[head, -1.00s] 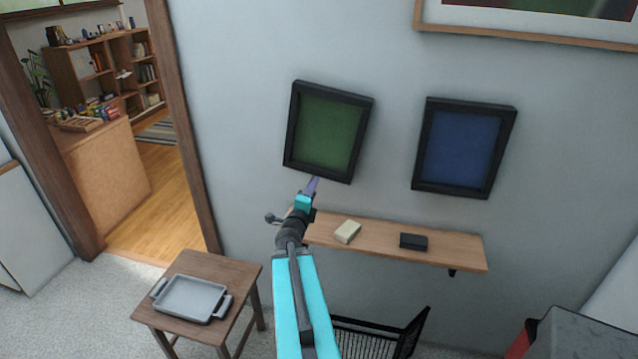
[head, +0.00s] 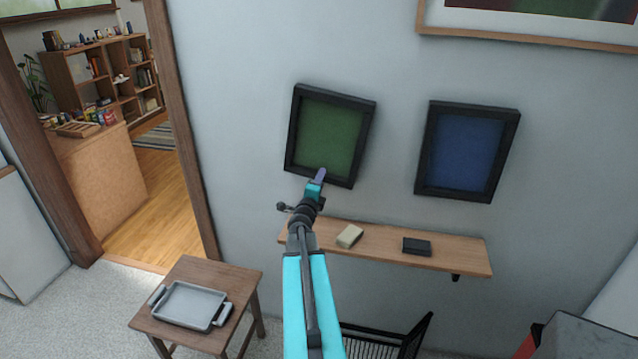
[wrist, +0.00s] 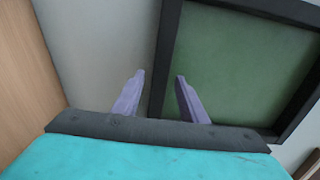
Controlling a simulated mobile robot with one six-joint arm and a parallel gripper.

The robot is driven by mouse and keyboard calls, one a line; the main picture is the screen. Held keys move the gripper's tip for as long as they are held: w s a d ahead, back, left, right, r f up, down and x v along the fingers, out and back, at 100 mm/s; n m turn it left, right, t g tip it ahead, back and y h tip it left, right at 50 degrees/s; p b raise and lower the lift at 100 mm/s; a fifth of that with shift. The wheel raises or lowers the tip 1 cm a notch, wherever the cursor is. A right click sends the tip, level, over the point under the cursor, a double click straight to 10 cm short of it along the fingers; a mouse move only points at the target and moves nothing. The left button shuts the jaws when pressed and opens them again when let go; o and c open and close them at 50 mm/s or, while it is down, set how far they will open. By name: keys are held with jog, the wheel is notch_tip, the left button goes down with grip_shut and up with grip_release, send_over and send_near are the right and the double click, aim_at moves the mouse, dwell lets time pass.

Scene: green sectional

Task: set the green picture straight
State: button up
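The green picture (head: 328,135) hangs on the wall in a black frame. It is tilted, its right side lower than its left when compared with the blue picture. My gripper (head: 320,176) is in front of the picture's lower edge in the head view. In the wrist view my gripper (wrist: 158,92) has its two purple fingers apart with nothing held. The green picture (wrist: 240,65) fills the right there, and its black frame edge passes behind the gap between the fingers. I cannot tell whether a finger touches the frame.
A blue picture (head: 465,150) hangs to the right. Below is a wooden shelf (head: 375,245) with a cream block (head: 349,236) and a black box (head: 417,246). A small table (head: 225,275) with a grey tray (head: 190,303) stands lower left. A large framed picture (head: 530,38) hangs upper right.

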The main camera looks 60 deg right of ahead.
aim_at(334, 181)
jog(key=shift+d, duration=0.15)
grip_shut()
jog(key=shift+s+d+f+n+b, duration=0.1)
jog(key=shift+s+d+n+b, duration=0.2)
jog(key=shift+s, duration=0.45)
jog(key=shift+s+d+r+n+b, duration=0.1)
jog(key=shift+s+d+n+b, duration=0.2)
jog(key=shift+s, duration=0.45)
jog(key=shift+s+d+f+n+b, duration=0.15)
jog(key=shift+s+n+b, duration=0.2)
jog(key=shift+s, duration=0.4)
grip_release()
jog(key=shift+a, duration=0.15)
